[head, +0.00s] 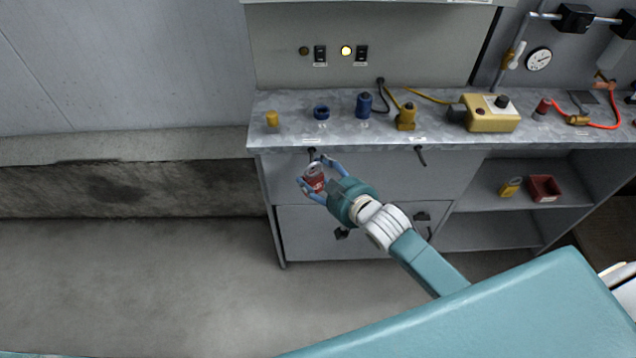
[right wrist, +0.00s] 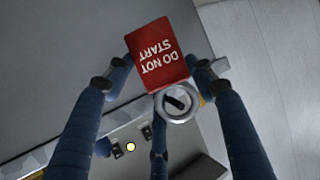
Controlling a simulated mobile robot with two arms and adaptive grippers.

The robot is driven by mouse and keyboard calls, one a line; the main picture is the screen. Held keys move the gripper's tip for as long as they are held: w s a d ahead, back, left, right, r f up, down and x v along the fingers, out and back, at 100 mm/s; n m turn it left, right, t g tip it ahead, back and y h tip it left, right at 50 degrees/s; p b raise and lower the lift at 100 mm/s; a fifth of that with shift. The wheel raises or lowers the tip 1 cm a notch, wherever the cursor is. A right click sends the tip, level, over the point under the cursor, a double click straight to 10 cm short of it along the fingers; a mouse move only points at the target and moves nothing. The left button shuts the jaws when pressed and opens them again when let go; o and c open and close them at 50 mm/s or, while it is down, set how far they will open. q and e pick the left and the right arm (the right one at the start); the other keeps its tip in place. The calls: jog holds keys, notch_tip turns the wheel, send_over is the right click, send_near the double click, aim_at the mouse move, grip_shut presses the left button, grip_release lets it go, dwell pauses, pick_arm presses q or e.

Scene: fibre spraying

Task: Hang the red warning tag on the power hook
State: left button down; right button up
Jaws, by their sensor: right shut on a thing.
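The red warning tag (head: 315,181) hangs in the fingers of my right gripper (head: 316,177), just below the bench's front edge. In the right wrist view the tag (right wrist: 158,57) reads "DO NOT START" and sits between the fingertips of my right gripper (right wrist: 158,76). Its grey ring (right wrist: 161,107) is in view, with a dark piece showing inside it; I cannot tell whether that piece passes through the ring. A black hook (head: 312,152) on the bench front is just above the tag. A second black hook (head: 420,155) is further right. The hook labels are unreadable. My left gripper is out of view.
The bench top (head: 340,133) carries a yellow cap (head: 272,119), a blue ring (head: 321,112), a blue plug (head: 363,104), a yellow connector (head: 406,117) and a yellow control box (head: 491,113). A lit lamp (head: 346,50) is on the wall panel. A red bin (head: 544,188) is on the shelf.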

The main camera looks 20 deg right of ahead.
jog(key=shift+w+d+r+b, duration=0.15)
jog(key=shift+w+b, duration=0.4)
jog(key=shift+w, duration=0.55)
jog(key=shift+w+d+f, duration=0.15)
jog(key=shift+w+f, duration=0.25)
jog(key=shift+w, duration=0.05)
jog(key=shift+f, duration=0.1)
jog(key=shift+w+d+f, duration=0.1)
jog(key=shift+f, duration=0.15)
jog(key=shift+c, duration=0.2)
jog(key=o, duration=1.4)
jog(key=shift+c, duration=0.2)
